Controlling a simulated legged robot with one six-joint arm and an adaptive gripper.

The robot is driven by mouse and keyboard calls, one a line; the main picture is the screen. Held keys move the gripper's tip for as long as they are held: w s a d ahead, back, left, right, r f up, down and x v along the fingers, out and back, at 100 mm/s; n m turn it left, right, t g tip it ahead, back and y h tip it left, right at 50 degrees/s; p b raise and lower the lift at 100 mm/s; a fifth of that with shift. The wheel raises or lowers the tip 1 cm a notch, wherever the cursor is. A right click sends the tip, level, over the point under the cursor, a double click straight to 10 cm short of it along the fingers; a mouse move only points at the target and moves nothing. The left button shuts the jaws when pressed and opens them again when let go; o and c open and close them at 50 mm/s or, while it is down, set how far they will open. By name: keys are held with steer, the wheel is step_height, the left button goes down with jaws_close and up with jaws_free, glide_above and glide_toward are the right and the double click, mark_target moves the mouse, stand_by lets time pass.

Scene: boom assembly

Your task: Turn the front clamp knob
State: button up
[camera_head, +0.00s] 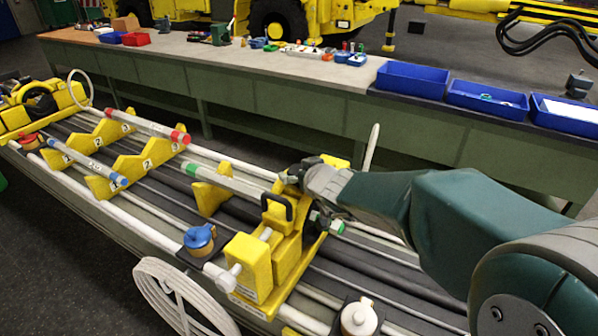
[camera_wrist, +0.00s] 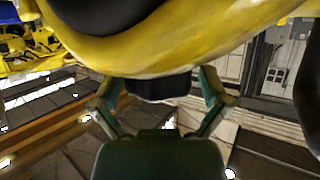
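The front clamp (camera_head: 257,262) is a yellow block assembly fixed across the rails in the head view. A black loop-shaped piece (camera_head: 278,207) stands on it; I cannot tell whether this is the knob. My gripper (camera_head: 292,178) is at the clamp's upper back side, its fingers mostly hidden. In the wrist view, a large yellow curved part (camera_wrist: 190,50) crosses close in front and covers the fingertips. My two finger linkages stand apart on either side of a dark block (camera_wrist: 158,87). I cannot tell whether they grip it.
Grey tubes with red (camera_head: 180,137), blue (camera_head: 120,180) and green (camera_head: 163,169) ends lie on yellow numbered supports. A blue-capped part (camera_head: 200,238) sits left of the clamp. A long bench (camera_head: 300,78) with blue bins (camera_head: 412,78) runs behind.

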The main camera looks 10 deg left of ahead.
stand_by(0.3)
steer(key=v, duration=1.2)
steer(key=shift+s+f, duration=0.1)
